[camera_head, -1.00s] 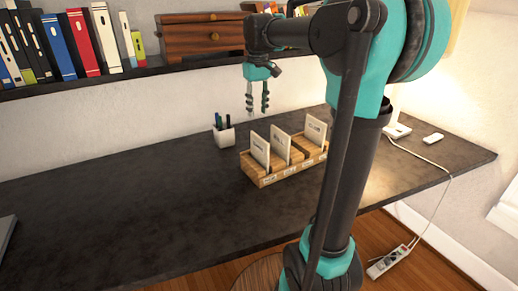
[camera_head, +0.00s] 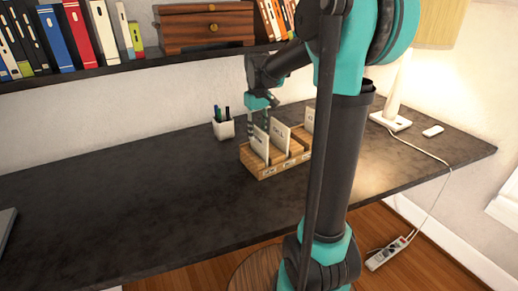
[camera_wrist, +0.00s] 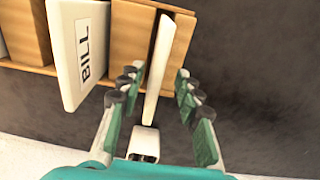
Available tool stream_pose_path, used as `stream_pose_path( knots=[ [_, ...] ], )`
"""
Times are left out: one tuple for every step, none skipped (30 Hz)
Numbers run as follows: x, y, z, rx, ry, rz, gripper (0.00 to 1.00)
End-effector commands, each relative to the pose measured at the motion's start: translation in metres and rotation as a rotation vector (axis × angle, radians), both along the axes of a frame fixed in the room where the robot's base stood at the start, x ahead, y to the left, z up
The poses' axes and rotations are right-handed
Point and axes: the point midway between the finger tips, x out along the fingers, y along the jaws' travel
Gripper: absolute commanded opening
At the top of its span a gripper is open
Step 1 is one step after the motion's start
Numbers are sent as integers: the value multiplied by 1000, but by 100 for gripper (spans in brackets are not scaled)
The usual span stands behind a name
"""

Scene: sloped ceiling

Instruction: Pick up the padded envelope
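Several pale upright envelope-like pieces stand in a wooden organizer (camera_head: 270,170) on the dark desk. I cannot tell which is the padded envelope. The leftmost piece (camera_head: 260,143) is partly in front of my gripper (camera_head: 258,127) in the head view. In the wrist view my gripper (camera_wrist: 158,74) is open, its fingers either side of the leftmost piece (camera_wrist: 157,75), which shows nearly edge-on with gaps on both sides. The middle piece (camera_head: 279,134), marked BILL in the wrist view (camera_wrist: 80,50), stands beside it. The right piece (camera_head: 307,120) is partly hidden by my arm.
A white pen cup (camera_head: 223,129) stands just behind the organizer's left end. A shelf (camera_head: 100,75) with books and a wooden drawer box (camera_head: 207,28) hangs above. A lamp (camera_head: 392,115) stands at the right. The desk's left side (camera_head: 110,210) is mostly clear.

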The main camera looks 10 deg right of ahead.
Motion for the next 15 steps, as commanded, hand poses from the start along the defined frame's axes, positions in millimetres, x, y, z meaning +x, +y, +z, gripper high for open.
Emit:
stream_pose_path(
  knots=[
    [1,-2,-7,0,0,-1,34],
    [1,-3,-12,0,0,-1,34],
    [1,-5,-18,0,0,-1,34],
    [1,-6,-22,0,0,-1,34],
    [1,-5,-26,0,0,0,34],
    [1,-5,-31,0,0,0,34],
    [1,-5,-34,0,0,0,34],
    [1,-5,-37,0,0,0,34],
    [1,-5,-40,0,0,0,34],
    [1,-5,-41,0,0,0,34],
    [1,-5,-42,0,0,0,34],
    [1,-5,-42,0,0,0,34],
    [1,-5,-43,0,0,0,34],
    [1,-5,-43,0,0,0,34],
    [1,-5,-42,0,0,0,34]
  ],
)
